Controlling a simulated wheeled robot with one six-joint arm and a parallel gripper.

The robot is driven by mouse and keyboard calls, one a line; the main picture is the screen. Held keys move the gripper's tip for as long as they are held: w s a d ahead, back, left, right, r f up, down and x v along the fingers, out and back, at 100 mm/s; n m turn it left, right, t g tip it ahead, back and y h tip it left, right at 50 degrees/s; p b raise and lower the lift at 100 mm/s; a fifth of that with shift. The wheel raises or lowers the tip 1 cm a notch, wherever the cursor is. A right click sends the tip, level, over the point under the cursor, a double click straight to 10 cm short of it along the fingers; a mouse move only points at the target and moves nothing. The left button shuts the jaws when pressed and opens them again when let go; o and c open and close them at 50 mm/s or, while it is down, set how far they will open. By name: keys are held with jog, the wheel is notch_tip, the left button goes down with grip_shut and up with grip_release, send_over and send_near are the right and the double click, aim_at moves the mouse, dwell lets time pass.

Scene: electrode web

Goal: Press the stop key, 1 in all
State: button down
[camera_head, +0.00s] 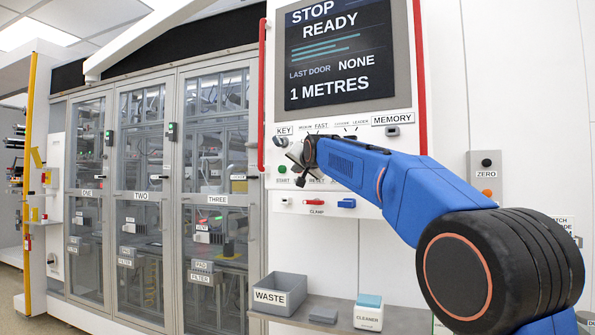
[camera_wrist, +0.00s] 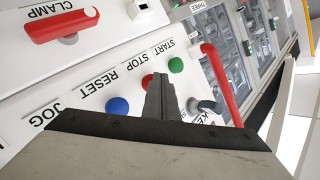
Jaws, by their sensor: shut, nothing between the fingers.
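The red stop key (camera_wrist: 147,81) shows in the wrist view under the STOP label, partly hidden behind my fingers. My gripper (camera_wrist: 161,82) is shut and empty, its tips in front of the panel beside the red key; I cannot tell whether they touch it. The green start key (camera_wrist: 176,65) is just to the right of the tips, and the blue reset key (camera_wrist: 117,106) to the left. In the head view my gripper (camera_head: 299,178) is at the key row and covers the stop key; the green start key (camera_head: 282,169) shows beside it.
A screen (camera_head: 340,50) above reads STOP READY, LAST DOOR NONE, 1 METRES. The red clamp handle (camera_wrist: 62,25) is at upper left in the wrist view. A red rail (camera_wrist: 222,85) stands close right of the keys. A waste bin (camera_head: 279,295) is on the shelf below.

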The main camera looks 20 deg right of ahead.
jog(key=shift+s, duration=0.1)
dwell(0.3)
jog(key=shift+s+a, duration=0.55)
jog(key=shift+s+a, duration=1.75)
jog(key=shift+s, duration=0.05)
jog(key=s+d+f+n+g, duration=0.2)
jog(key=s+f+g, duration=0.2)
jog(key=s+f, duration=1.3)
jog(key=s+d+f+n+g, duration=0.2)
jog(key=s+d+f+g, duration=0.1)
jog(key=s+f, duration=1.5)
jog(key=s+d+f+n+g, duration=0.2)
jog(key=s+f+n+g, duration=0.1)
jog(key=s+f, duration=1.5)
jog(key=shift+s+d+g, duration=0.25)
jog(key=shift+s+g, duration=0.4)
jog(key=shift+g, duration=0.15)
jog(key=shift+w+a+f, duration=0.1)
